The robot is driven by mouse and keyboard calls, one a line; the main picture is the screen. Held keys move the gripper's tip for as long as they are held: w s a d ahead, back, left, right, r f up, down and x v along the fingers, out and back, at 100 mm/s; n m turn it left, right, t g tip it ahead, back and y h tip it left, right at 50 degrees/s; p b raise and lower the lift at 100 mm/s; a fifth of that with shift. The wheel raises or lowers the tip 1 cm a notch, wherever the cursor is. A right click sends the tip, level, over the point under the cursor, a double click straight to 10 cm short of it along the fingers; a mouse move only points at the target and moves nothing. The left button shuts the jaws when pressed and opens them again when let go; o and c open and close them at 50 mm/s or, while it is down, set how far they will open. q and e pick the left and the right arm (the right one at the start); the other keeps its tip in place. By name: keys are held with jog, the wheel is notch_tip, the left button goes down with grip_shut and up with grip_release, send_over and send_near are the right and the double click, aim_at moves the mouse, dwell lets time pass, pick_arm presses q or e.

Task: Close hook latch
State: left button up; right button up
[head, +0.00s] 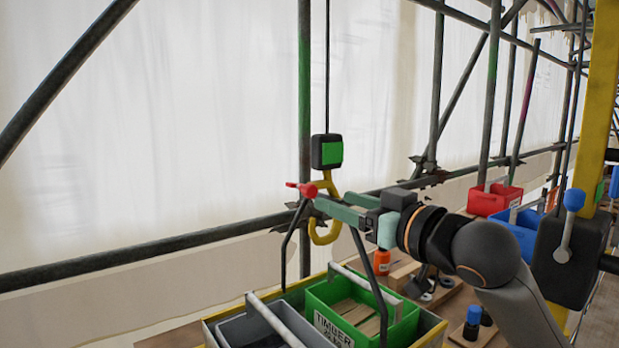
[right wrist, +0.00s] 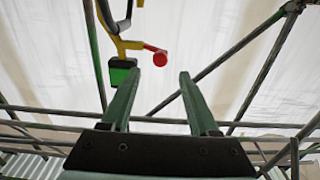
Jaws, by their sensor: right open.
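A yellow hook (head: 325,232) hangs under a black block with a green face (head: 332,153) on a thin cable. Its red latch lever (head: 302,189) sticks out to the left of the hook's upper part. My right gripper (head: 333,200) comes in from the right at hook height, jaws open and empty, hiding part of the hook's mouth. In the right wrist view the red latch knob (right wrist: 160,58) appears between and just beyond the open fingertips (right wrist: 159,74), with the yellow hook (right wrist: 128,45) to its left. Contact with the latch cannot be told. My left gripper is out of view.
Dark sling legs (head: 290,240) run from the hook down towards a yellow-edged tray (head: 430,338) holding a green timber bin (head: 390,310) and a grey bin (head: 232,330). Scaffold tubes (head: 150,255) stand behind. Red (head: 493,199) and blue bins (head: 520,235) stand at right.

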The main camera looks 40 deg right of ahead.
aim_at(313, 193)
jog(key=w, duration=0.5)
jog(key=w+d+p, duration=0.1)
jog(key=w, duration=0.2)
jog(key=shift+w, duration=0.3)
jog(key=shift+c, duration=0.3)
grip_shut()
